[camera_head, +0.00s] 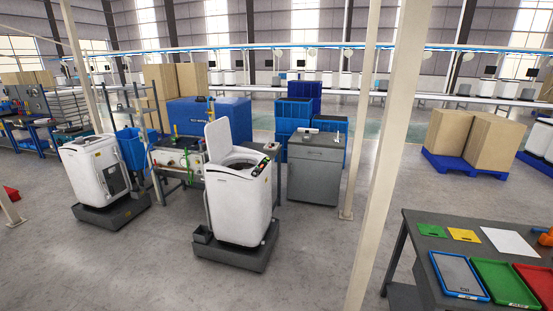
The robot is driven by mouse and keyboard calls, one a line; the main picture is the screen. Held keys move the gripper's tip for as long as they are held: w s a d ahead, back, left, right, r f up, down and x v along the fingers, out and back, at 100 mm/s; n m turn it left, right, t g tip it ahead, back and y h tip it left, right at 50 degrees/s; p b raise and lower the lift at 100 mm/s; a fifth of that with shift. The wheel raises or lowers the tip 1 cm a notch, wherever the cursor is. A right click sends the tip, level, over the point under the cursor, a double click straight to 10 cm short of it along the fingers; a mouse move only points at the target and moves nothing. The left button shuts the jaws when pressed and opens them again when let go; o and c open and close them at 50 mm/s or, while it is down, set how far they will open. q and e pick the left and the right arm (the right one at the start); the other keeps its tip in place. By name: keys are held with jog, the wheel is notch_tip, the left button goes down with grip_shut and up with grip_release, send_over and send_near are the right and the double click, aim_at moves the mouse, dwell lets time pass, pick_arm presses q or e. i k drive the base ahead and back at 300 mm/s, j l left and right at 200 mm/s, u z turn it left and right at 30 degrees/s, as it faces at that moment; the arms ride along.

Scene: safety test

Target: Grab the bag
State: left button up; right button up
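I cannot make out a thing that is clearly a bag. A blue upright thing (132,149) stands beside the left white washing machine (94,165); I cannot tell whether it is a bag or a bin. Neither of my grippers is in view.
A second washing machine (238,200) with its lid up stands on a dark base. A grey cabinet (315,172) is behind it. A pale post (388,160) rises in front. A workbench (420,228) with a blue-rimmed tray (459,275) is at right.

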aim_at(306, 136)
jog(key=i+l+u, duration=0.1)
jog(key=i, duration=0.3)
jog(key=i+l+u, duration=0.1)
jog(key=i, duration=0.3)
jog(key=i+j, duration=0.1)
jog(key=i, duration=0.35)
jog(key=i+j, duration=0.15)
jog(key=i, duration=0.35)
jog(key=i+j+z, duration=0.1)
jog(key=i+z, duration=0.2)
jog(key=i+j+z, duration=0.3)
jog(key=i, duration=0.25)
jog(key=i+l+z, duration=0.2)
jog(key=i+z, duration=0.15)
jog(key=i+l+z, duration=0.1)
jog(key=i+z, duration=0.2)
jog(key=i, duration=0.15)
jog(key=i+z, duration=0.15)
jog(key=i, duration=0.7)
jog(key=i+u, duration=0.15)
jog(key=i, duration=0.25)
jog(key=i+l+u, duration=0.15)
jog(key=i, duration=0.25)
jog(key=i+l+u, duration=0.1)
jog(key=i+u, duration=0.25)
jog(key=i, duration=0.7)
jog(key=j+u, duration=0.05)
jog(key=j, duration=0.05)
